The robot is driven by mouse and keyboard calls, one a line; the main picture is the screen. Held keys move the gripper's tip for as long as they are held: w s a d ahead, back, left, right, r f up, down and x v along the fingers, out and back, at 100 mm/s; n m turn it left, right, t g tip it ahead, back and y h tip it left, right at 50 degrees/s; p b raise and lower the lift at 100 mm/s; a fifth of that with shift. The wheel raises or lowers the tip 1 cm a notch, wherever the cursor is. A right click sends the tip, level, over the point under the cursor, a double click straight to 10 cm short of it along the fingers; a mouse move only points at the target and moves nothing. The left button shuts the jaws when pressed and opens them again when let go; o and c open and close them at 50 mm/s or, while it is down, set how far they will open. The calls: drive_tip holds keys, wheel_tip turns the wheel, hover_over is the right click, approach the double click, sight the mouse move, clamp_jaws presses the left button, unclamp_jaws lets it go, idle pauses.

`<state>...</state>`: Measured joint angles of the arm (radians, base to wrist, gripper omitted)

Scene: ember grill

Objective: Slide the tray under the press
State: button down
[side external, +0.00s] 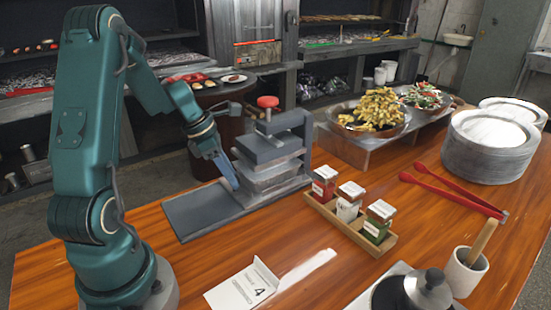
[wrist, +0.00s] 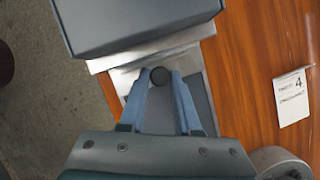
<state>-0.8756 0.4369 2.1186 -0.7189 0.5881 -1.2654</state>
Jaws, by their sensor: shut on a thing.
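The press stands on the wooden table, with a red knob on top, a dark upper block (side external: 270,142) and a flat grey base plate (side external: 200,208). The pale grey tray (side external: 268,176) sits on the base, mostly below the upper block. In the wrist view, the block (wrist: 135,22) covers most of the tray, and a metallic edge (wrist: 112,63) shows beside it. My gripper (side external: 233,184) is low at the tray's near-left side. In the wrist view, my gripper's blue fingers (wrist: 162,84) are shut on a dark round knob (wrist: 159,76) at the tray's near edge.
A wooden rack of spice jars (side external: 350,227) stands right of the press. Red tongs (side external: 450,193), stacked plates (side external: 490,155) and a raised stand with food bowls (side external: 365,145) are farther right. The table left of the card is clear.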

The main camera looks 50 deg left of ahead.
drive_tip(key=shift+w, duration=0.35)
drive_tip(key=c, duration=0.9)
unclamp_jaws()
drive_tip(key=v, duration=0.5)
drive_tip(key=shift+s+r, duration=0.1)
